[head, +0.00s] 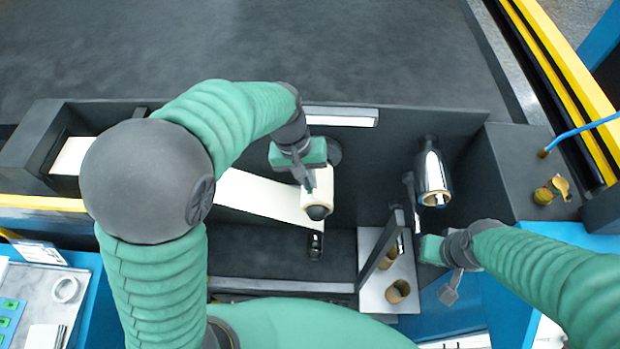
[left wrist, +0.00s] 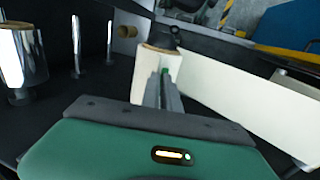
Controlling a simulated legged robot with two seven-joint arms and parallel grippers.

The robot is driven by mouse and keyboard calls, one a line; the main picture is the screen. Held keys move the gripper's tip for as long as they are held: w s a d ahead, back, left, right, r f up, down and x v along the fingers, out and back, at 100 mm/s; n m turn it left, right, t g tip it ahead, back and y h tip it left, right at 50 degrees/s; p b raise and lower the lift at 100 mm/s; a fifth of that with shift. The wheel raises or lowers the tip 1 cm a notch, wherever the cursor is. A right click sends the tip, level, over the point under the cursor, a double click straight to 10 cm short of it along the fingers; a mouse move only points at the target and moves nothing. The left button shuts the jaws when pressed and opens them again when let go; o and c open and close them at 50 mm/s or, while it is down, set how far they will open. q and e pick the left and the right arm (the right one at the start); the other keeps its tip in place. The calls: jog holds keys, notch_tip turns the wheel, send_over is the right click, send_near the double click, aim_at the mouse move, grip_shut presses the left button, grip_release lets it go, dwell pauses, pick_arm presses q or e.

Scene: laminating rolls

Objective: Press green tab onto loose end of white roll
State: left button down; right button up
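The white roll (head: 322,190) sits on a dark spindle, and its loose white strip (head: 258,196) runs to the left in the head view. In the left wrist view the roll (left wrist: 157,62) is just beyond my fingertips, with the strip (left wrist: 240,100) running to the right. My left gripper (head: 308,184) is at the roll, its fingers close together. A small green tab (left wrist: 164,74) shows at its fingertips, against the white roll. Whether the tab touches the roll is hard to tell. My right gripper (head: 449,292) hangs low at the right, and its finger gap is unclear.
A shiny metal roll (head: 432,175) stands right of the white roll. Brown cores (head: 398,291) lie on a grey plate below. A sheet of green tabs (head: 10,306) and a tape ring (head: 65,289) lie at the lower left. Dark walls surround the spindles.

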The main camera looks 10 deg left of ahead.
pick_arm(q)
jog(key=shift+d, duration=0.4)
jog(key=c, duration=1.5)
grip_release()
jog(key=shift+c, duration=0.2)
pick_arm(e)
jog(key=shift+d+f, duration=0.1)
jog(key=shift+d, duration=0.35)
